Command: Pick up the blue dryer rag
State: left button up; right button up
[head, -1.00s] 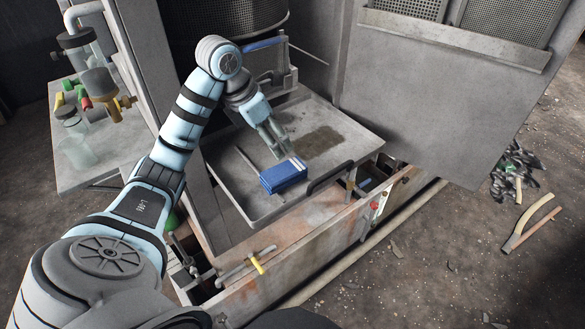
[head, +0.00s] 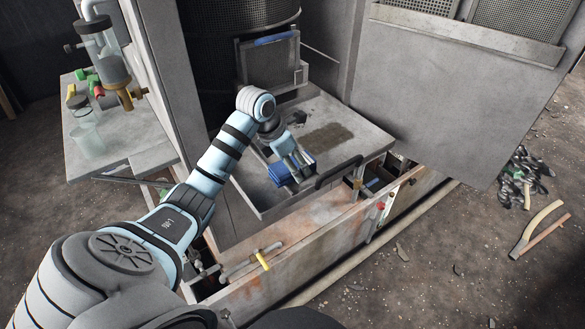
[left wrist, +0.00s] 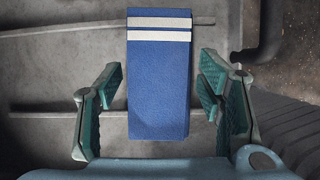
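The blue dryer rag (head: 281,178) is folded and lies on the grey metal tray (head: 258,207) of the machine. In the left wrist view the rag (left wrist: 158,90) shows as a blue block with two white stripes at its far end. My left gripper (head: 297,170) is over the rag and partly hides it in the head view. In the left wrist view my left gripper (left wrist: 160,82) is open, its green-padded fingers on either side of the rag with a gap at each side. My right gripper is not in view.
A black handle (head: 338,172) sits on the tray's front edge. A dark wet patch (head: 327,139) is on the tray behind the rag. A side table (head: 125,135) with glassware stands at left. Debris (head: 520,177) lies on the floor at right.

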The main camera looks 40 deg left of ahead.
pick_arm(q)
jog(key=c, duration=0.8)
jog(key=shift+o, duration=0.2)
notch_tip(320, 180, up, 8)
jog(key=shift+w+f+p, duration=0.1)
jog(key=shift+p, duration=0.3)
notch_tip(320, 180, up, 12)
jog(key=p, duration=1)
